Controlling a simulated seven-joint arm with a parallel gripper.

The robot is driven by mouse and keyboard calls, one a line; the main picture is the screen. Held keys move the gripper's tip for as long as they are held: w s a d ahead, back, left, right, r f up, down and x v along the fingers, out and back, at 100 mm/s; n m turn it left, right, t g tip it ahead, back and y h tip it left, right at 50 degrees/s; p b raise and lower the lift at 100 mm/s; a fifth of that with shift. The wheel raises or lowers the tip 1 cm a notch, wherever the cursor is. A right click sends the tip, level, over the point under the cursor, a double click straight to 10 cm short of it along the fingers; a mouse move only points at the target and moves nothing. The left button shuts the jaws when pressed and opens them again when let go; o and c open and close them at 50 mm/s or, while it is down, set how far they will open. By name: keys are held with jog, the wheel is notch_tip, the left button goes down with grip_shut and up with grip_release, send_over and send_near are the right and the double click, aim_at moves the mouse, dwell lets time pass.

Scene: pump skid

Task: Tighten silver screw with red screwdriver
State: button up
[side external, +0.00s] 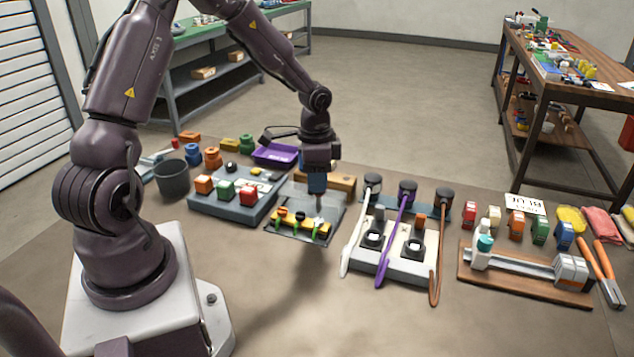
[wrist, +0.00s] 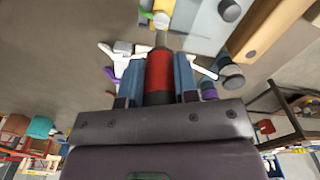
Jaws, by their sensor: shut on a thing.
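My gripper (side external: 317,182) is shut on the red screwdriver (wrist: 159,75), whose red handle sits between the two blue fingers in the wrist view. The screwdriver points down in the side external view, its thin grey shaft (side external: 319,203) over the right end of the yellow block (side external: 299,225). The silver screw (side external: 318,223) is at that end, right of a black and an orange one. In the wrist view the shaft tip meets or nearly meets a pale round head (wrist: 160,19) by the yellow block; I cannot tell if they touch.
A grey-blue tray (side external: 232,205) with coloured blocks lies left. A white-grey stand (side external: 391,262) with white, purple and brown long-handled tools is close on the right. A wooden block (side external: 335,181) and a purple bin (side external: 275,155) stand behind. The table front is clear.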

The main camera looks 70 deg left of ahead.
jog(key=shift+r, duration=1.2)
jog(key=shift+a, duration=0.1)
